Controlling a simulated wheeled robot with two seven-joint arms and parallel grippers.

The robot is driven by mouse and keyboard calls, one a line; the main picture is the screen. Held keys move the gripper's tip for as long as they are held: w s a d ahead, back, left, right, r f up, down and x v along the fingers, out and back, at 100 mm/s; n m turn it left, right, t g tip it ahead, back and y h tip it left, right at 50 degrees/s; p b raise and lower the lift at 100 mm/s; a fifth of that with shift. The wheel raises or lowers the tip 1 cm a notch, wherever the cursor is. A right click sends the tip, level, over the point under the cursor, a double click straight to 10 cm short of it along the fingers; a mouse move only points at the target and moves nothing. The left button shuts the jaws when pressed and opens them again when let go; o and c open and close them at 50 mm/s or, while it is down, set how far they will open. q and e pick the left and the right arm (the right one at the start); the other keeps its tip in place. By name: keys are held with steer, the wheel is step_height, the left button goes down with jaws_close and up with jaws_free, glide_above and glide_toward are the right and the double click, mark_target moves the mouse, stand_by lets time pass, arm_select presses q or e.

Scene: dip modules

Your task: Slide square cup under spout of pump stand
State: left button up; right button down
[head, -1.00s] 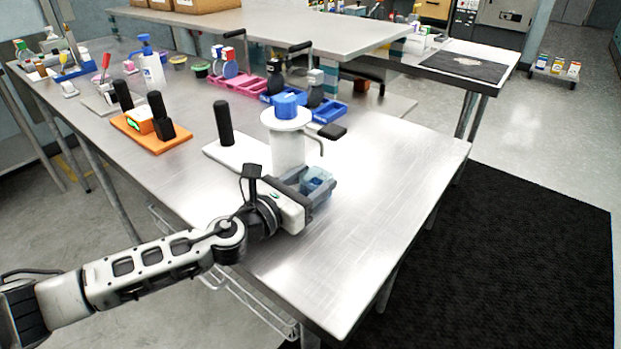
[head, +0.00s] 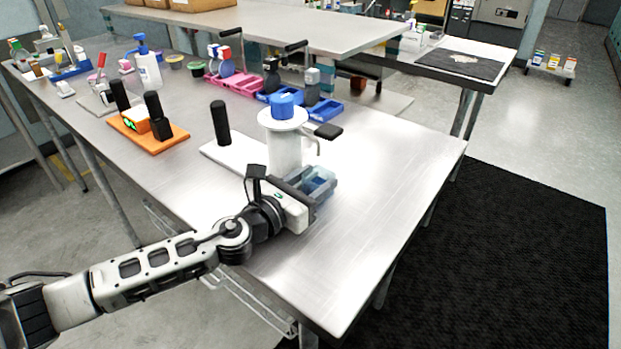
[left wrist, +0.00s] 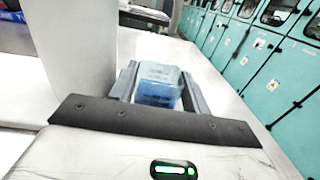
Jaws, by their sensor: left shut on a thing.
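The pump stand is a white cylinder (head: 284,150) with a blue cap (head: 283,105), a black lever and a thin spout on its right side. It rises from a white base plate (head: 232,152). The square cup (head: 318,183) is clear and bluish. My left gripper (head: 316,185) is shut on it, just in front and to the right of the cylinder. In the left wrist view the cup (left wrist: 158,84) sits between the two grey fingers, beside the white cylinder (left wrist: 72,45). Whether the cup touches the table is hidden. My right gripper is not in view.
A black post (head: 220,123) stands on the base plate's left. An orange board (head: 150,133) with black posts lies further left. Pink (head: 240,83) and blue trays stand behind. The steel table (head: 370,220) is clear to the right and front.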

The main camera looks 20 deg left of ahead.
arm_select(q)
steer(key=o, duration=1)
steer(key=shift+s+a, duration=0.15)
steer(key=shift+s, duration=0.15)
steer(key=b+v, duration=0.2)
steer(key=v, duration=0.4)
steer(key=b+v, duration=0.2)
steer(key=v, duration=0.5)
steer(key=shift+s+a+f+b, duration=0.1)
steer(key=shift+s+f+b, duration=0.1)
steer(key=shift+s+b, duration=0.15)
steer(key=shift+s+a+r, duration=0.1)
steer(key=shift+s+a, duration=0.1)
steer(key=shift+s, duration=0.35)
steer(key=shift+s+a+r, duration=0.1)
steer(key=shift+s+r, duration=0.05)
steer(key=shift+s, duration=0.05)
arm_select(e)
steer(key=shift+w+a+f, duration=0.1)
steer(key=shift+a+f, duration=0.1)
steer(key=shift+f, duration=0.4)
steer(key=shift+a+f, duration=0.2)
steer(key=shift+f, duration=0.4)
